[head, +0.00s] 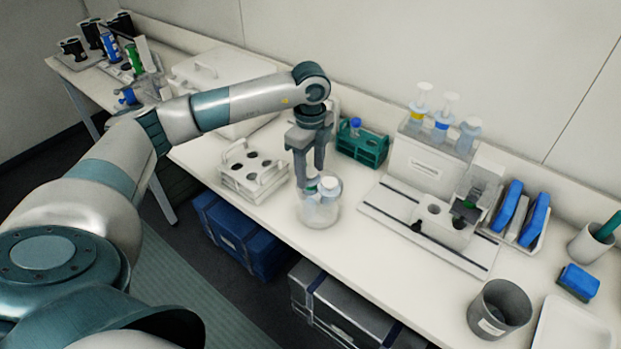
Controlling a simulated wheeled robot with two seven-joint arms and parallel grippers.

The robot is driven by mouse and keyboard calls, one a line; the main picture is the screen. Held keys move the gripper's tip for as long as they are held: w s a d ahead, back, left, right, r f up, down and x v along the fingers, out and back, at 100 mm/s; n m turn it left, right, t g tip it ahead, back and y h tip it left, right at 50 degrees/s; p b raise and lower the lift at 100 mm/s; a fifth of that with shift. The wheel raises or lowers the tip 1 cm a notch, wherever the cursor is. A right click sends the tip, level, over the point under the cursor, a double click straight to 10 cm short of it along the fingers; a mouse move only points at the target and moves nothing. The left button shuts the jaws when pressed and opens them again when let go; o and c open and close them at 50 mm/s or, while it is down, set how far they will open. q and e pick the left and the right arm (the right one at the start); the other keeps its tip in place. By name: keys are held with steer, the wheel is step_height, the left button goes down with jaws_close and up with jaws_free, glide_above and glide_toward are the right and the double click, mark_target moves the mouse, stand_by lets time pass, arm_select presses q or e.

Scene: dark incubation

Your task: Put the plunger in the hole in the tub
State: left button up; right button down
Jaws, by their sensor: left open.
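My left gripper (311,178) points down with its fingers apart, at the rim of a clear round tub (318,217) on the bench. Syringe-like pieces with pale plungers, one with a yellow band (418,113), one with a blue band (441,127), and a plainer one (467,136), stand in a white box (425,165) at the back. I cannot tell which plunger or hole is meant. My right gripper is not in view.
A white rack with holes (243,181) stands left of the tub, a green rack (361,147) behind. To the right are a white device on a rail plate (427,225), blue pieces in a holder (508,205) and a grey bucket (498,308). The front bench middle is clear.

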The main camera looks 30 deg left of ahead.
arm_select(q)
step_height(320, 180, up, 8)
steer(key=b, duration=0.3)
steer(key=shift+r+b, duration=0.3)
steer(key=shift+r, duration=0.35)
steer(key=shift+c, duration=0.4)
stand_by(0.6)
